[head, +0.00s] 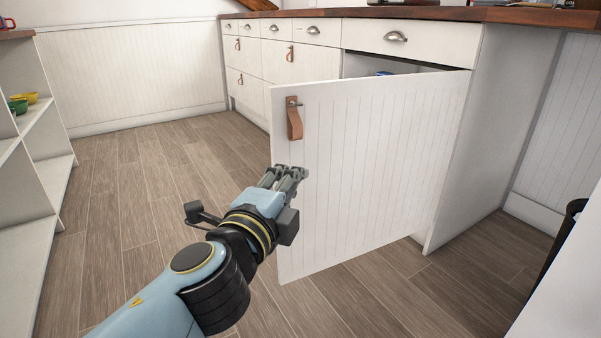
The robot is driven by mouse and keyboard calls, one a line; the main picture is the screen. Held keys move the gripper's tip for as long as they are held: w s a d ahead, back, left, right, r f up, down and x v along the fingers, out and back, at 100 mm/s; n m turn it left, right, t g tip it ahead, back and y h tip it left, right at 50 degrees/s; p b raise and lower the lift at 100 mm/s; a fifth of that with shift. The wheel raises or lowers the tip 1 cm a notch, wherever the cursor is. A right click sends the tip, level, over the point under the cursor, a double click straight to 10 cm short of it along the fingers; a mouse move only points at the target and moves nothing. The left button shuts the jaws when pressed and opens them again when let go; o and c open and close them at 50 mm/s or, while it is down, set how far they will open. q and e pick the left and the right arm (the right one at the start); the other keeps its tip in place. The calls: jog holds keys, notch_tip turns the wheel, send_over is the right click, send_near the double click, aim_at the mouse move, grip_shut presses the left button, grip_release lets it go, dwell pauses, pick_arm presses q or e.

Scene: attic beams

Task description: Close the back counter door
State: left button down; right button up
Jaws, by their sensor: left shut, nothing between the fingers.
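The counter door (370,175) is a white grooved panel with a brown leather pull (294,119) near its upper left corner. It stands open, swung out from the white counter (455,140), hinged on the right. A dark gap shows above it, with a bit of something blue inside. My left gripper (288,173) is shut and empty, at the door's free left edge below the leather pull. I cannot tell whether its fingertips touch the door. My right gripper is not in view.
A wooden countertop (430,13) runs above several drawers. A white shelf (30,150) with green and yellow bowls stands at the left. A dark bin (568,225) is at the right edge. The plank floor (130,200) at left is clear.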

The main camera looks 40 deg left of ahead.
pick_arm(q)
jog(key=w+r, duration=0.1)
jog(key=w, duration=0.1)
jog(key=p, duration=0.1)
send_near(300, 141)
jog(key=w+d+r, duration=0.2)
jog(key=w+d, duration=0.1)
jog(key=w, duration=0.2)
jog(key=a, duration=0.1)
jog(key=w+a, duration=0.1)
jog(key=a, duration=0.1)
jog(key=shift+w+a+f, duration=0.2)
jog(key=shift+a+f, duration=0.1)
jog(key=shift+f, duration=0.05)
